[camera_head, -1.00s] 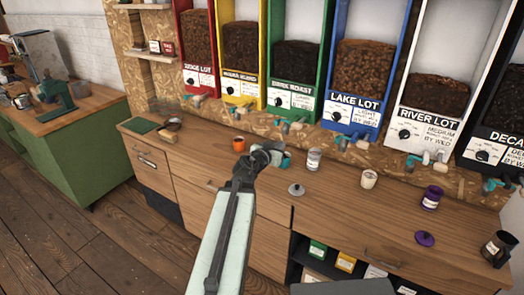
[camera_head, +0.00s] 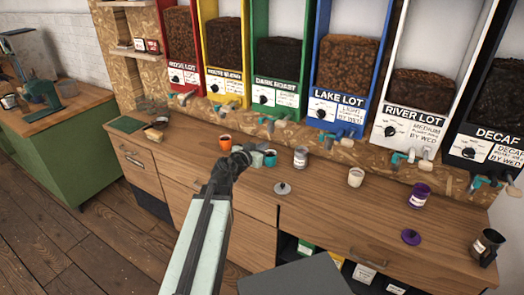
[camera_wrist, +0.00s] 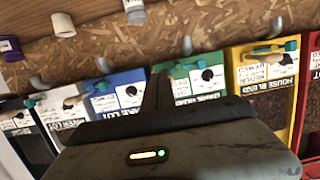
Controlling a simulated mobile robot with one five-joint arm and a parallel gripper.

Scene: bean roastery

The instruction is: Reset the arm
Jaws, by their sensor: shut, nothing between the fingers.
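My gripper (camera_head: 240,158) is at the end of my raised arm, in front of the wooden counter (camera_head: 185,165), and overlaps the counter's back part in the head view. It is shut and empty. In the wrist view its dark fingers (camera_wrist: 157,92) show close together against the dispensers. Part of the gripper is dark and small in the head view. An orange cup (camera_head: 225,142) stands just left of it, and a teal container (camera_head: 269,158) just right, partly hidden behind it.
A grey lid (camera_head: 282,188), a glass jar (camera_head: 300,157), a cream cup (camera_head: 355,176), a purple jar (camera_head: 419,195), a purple lid (camera_head: 411,237) and a dark mug (camera_head: 487,246) are on the counter. Bean dispensers, including Lake Lot (camera_head: 343,75), line the wall. A green cabinet (camera_head: 65,150) stands left.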

